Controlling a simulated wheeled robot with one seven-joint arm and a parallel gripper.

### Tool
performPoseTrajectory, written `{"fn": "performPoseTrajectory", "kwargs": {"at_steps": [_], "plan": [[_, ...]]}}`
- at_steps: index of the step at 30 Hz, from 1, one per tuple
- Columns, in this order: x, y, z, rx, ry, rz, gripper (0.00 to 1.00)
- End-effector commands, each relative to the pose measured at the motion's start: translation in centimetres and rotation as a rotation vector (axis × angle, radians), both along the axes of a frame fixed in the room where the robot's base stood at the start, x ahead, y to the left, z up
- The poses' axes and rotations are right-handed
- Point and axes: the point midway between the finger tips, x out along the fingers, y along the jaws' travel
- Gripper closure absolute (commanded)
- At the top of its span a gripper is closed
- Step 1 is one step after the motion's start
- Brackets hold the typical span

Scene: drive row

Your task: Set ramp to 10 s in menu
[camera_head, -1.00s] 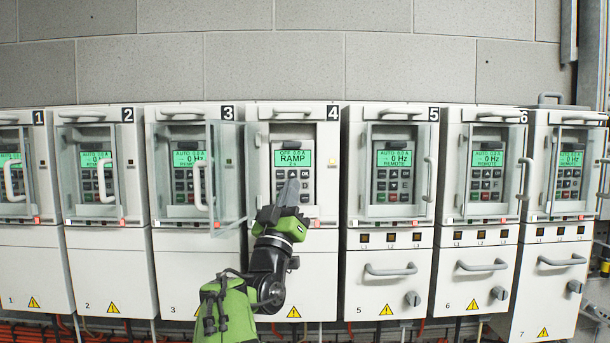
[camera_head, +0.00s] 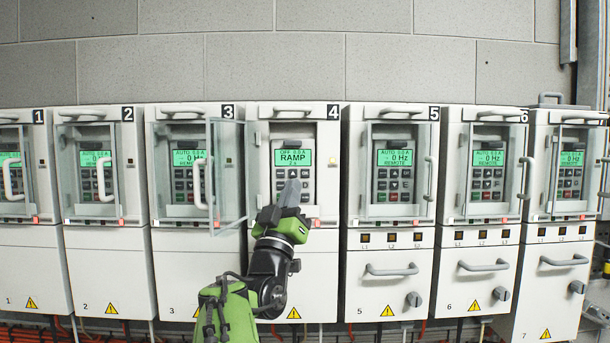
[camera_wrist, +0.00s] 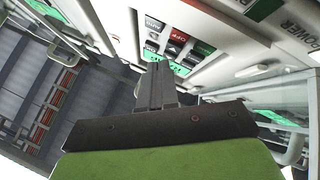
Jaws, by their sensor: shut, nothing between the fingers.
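Drive 4's keypad panel (camera_head: 307,170) is exposed, with its glass door (camera_head: 228,180) swung open to the left. In the wrist view the shut fingers (camera_wrist: 157,75) point at the keypad, where AUTO and a red OFF key (camera_wrist: 182,38) show. Whether the tips touch a key I cannot tell.
Drive 3 (camera_head: 189,170) on the left and drive 5 (camera_head: 394,170) on the right show 0 Hz and REMOTE. Drive 4's open door stands out between drives 3 and 4. Handles (camera_head: 391,270) stick out from the lower right cabinets.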

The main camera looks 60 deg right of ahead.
Motion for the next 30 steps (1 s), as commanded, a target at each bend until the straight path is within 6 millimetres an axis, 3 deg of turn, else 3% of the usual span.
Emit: {"fn": "performPoseTrajectory", "kwargs": {"at_steps": [3,8,30], "plan": [[-1.1,-0.4,1.6,-0.002,-0.003,-0.003,1.00],[-2.0,-0.9,2.7,-0.002,-0.002,-0.002,1.00],[-1.7,-1.7,2.4,-0.001,-0.001,0.000,1.00]]}}
